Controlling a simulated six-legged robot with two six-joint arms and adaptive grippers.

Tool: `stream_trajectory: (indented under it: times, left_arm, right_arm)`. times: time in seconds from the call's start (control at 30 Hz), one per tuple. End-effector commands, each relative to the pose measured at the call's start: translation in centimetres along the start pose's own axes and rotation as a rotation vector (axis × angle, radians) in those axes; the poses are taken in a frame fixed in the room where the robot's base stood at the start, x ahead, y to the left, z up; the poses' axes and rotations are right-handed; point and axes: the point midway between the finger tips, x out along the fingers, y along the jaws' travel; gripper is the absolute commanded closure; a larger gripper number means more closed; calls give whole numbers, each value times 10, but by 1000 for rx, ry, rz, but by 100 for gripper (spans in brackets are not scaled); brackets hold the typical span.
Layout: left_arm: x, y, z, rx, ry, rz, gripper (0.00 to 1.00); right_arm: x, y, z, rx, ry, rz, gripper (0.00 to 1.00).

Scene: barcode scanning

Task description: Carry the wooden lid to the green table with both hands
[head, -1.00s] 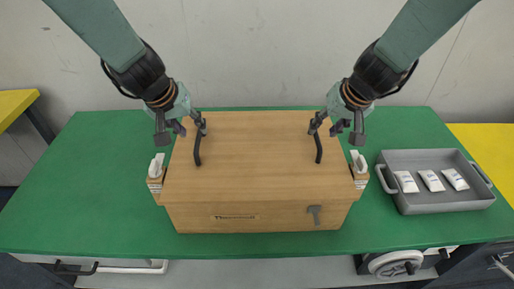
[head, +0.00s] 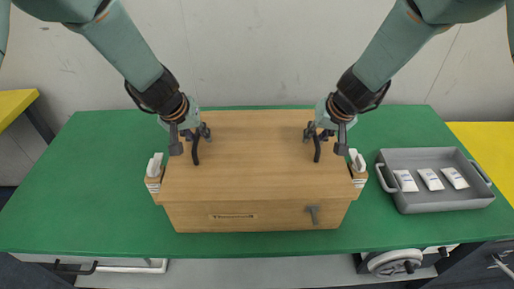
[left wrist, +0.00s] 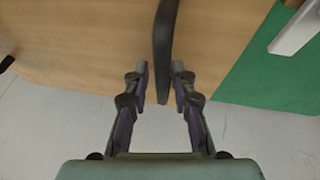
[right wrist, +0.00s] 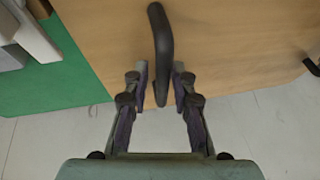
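The wooden lid (head: 255,155) sits on top of the wooden box (head: 275,216) on the green table (head: 100,200). It has two dark curved handles. My left gripper (head: 197,133) is at the left handle (head: 195,150); in the left wrist view the gripper (left wrist: 158,82) is open, with the handle (left wrist: 163,50) between its fingers. My right gripper (head: 317,133) is at the right handle (head: 317,150); in the right wrist view the gripper (right wrist: 159,82) is open, with the handle (right wrist: 160,45) between its fingers. Gaps show beside both handles.
A grey tray (head: 440,201) with several white packets stands right of the box. White clamp-like parts (head: 155,165) sit at the box's sides. Yellow surfaces (head: 490,150) lie at both edges. A wall stands behind. The table's left part is bare.

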Motion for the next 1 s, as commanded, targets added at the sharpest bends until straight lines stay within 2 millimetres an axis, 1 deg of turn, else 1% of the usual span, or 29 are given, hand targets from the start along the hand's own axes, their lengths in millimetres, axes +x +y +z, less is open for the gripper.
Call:
stream_trajectory:
  times: [0.03,0.2,0.27,1.0]
  left_arm:
    - [0,0,0,0,0,0,82]
    - [0,0,0,0,0,0,96]
    - [0,0,0,0,0,0,100]
    - [0,0,1,0,-3,1,100]
  right_arm:
    - [0,0,0,0,0,0,82]
    - [0,0,0,0,0,0,96]
    - [0,0,0,0,0,0,100]
    - [0,0,0,0,-1,1,100]
